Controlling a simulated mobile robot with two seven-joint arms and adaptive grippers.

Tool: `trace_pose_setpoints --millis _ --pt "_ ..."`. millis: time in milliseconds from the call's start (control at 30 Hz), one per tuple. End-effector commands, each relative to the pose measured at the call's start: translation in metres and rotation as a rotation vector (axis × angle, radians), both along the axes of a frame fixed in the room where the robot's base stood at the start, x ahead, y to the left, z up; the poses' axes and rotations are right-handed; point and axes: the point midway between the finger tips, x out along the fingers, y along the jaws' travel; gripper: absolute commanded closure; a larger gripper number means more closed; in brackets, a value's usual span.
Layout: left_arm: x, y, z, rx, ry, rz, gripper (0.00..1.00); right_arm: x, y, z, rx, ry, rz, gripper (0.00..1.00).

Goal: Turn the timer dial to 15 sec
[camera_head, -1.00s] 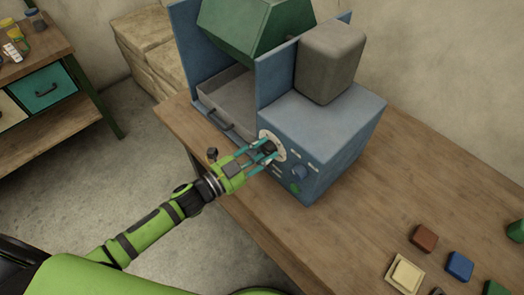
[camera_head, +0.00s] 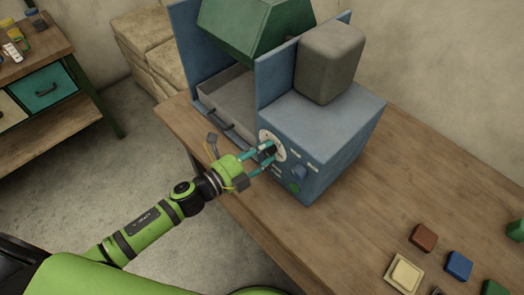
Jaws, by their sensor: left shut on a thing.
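The timer dial is a dark knob (camera_head: 269,148) on a pale round scale plate (camera_head: 278,143) on the front of the blue machine (camera_head: 322,143). My left gripper (camera_head: 267,150) is at the plate with its teal fingers shut on the dark knob. The fingers partly cover the knob and the scale, and the markings are too small to read. My right gripper is not in view.
A blue knob (camera_head: 299,172) and a green button (camera_head: 293,187) sit right of and below the dial. A drawer-like tray (camera_head: 228,98) is left of it. Several coloured blocks lie at the table's (camera_head: 395,165) right front; the tabletop between is clear.

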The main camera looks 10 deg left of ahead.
Motion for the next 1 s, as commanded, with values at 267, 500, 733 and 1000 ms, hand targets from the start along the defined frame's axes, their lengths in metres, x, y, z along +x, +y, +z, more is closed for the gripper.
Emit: trace_pose_setpoints --millis 267,500,733,1000 --pt "0.0011 0.0013 0.0008 0.057 -0.038 0.003 0.95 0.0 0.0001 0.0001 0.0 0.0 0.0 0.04" --pt "0.0013 0.0013 0.0013 0.065 -0.044 0.003 0.95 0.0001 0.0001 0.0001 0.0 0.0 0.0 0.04" --pt "0.0016 0.0014 0.0019 0.064 -0.046 0.003 0.54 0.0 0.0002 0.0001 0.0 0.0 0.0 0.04" --pt "0.0008 0.0005 0.0014 0.061 -0.043 0.002 0.39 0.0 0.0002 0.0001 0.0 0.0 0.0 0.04"
